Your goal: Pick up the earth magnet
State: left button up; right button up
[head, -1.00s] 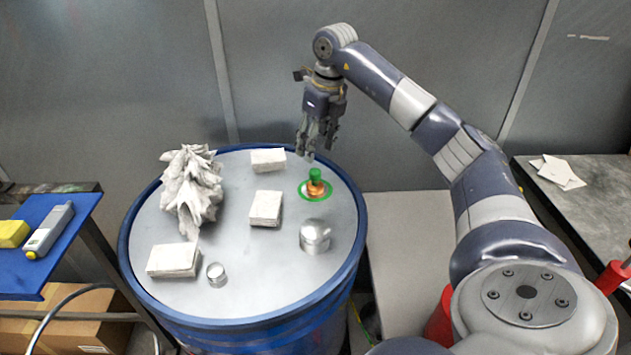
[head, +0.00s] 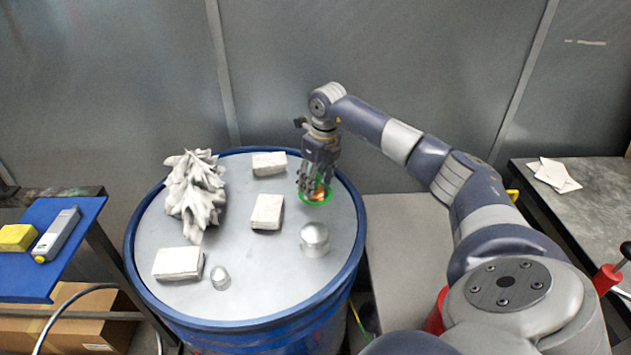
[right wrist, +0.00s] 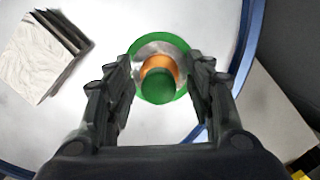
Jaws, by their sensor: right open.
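The earth magnet, with a green knob, an orange collar and a green-rimmed round base, stands on the grey drum lid near its far right edge. In the head view my fingers partly hide it, and the orange collar and green rim of the magnet (head: 318,198) show below them. My right gripper (head: 313,187) is open and points down over it. In the right wrist view the magnet (right wrist: 159,82) lies between the two spread fingers of the gripper (right wrist: 163,110), with a gap on each side. My left gripper is not in view.
The blue-rimmed drum (head: 245,312) also carries a white spiky bundle (head: 195,193), several pale blocks, one near the magnet being the middle block (head: 267,211), a large silver weight (head: 314,239) and a small silver cylinder (head: 220,278). A blue shelf (head: 30,280) stands left.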

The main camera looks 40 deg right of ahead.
grip_shut()
notch_tip(320, 180, up, 9)
jog(key=shift+r+b, duration=0.1)
jog(key=shift+b, duration=1)
jog(key=shift+r, duration=0.4)
